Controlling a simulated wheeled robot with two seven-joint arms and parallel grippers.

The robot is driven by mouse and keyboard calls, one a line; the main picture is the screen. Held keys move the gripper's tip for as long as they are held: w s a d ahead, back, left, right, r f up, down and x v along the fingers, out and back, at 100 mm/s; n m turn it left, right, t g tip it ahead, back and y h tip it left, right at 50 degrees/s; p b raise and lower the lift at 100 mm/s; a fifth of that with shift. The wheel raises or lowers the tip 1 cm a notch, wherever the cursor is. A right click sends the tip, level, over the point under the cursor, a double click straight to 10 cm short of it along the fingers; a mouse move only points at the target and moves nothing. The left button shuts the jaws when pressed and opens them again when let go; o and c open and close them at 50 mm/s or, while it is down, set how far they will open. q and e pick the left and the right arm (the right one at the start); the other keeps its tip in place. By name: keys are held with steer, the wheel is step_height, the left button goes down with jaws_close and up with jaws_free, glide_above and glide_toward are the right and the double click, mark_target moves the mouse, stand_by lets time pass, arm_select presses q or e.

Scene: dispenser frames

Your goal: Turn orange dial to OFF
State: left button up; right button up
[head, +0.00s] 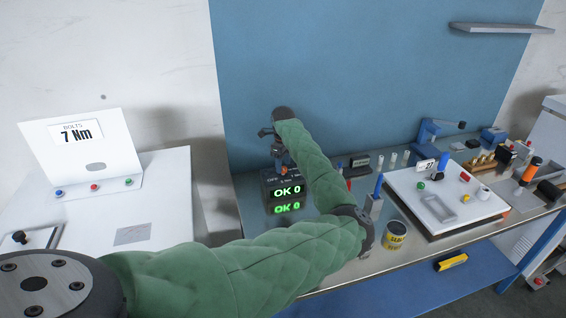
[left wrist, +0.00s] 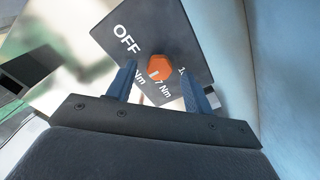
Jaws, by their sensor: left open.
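The orange dial (left wrist: 160,67) is a faceted knob on a dark panel (left wrist: 180,28) in the left wrist view. The panel carries white labels OFF, 7 Nm and another partly hidden one. A pale mark on the dial points toward 7 Nm. My left gripper (left wrist: 159,72) is open, with one blue finger on each side of the dial; I cannot tell whether they touch it. In the head view my left gripper (head: 279,152) is above the dark box (head: 268,190) with a green OK 0 display, and the dial (head: 284,169) is small and partly hidden. My right gripper is not in view.
A white stand reading 7 Nm (head: 85,150) is on the left table. Right of the box are a yellow can (head: 396,236), a blue-handled tool (head: 377,190) and a white board (head: 405,190) with small parts. A blue wall stands close behind the box.

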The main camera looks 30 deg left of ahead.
arm_select(q)
steer(key=shift+d+f, duration=0.1)
steer(key=shift+f, duration=0.7)
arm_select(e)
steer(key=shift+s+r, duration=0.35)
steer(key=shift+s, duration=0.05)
arm_select(q)
steer(key=shift+c, duration=0.2)
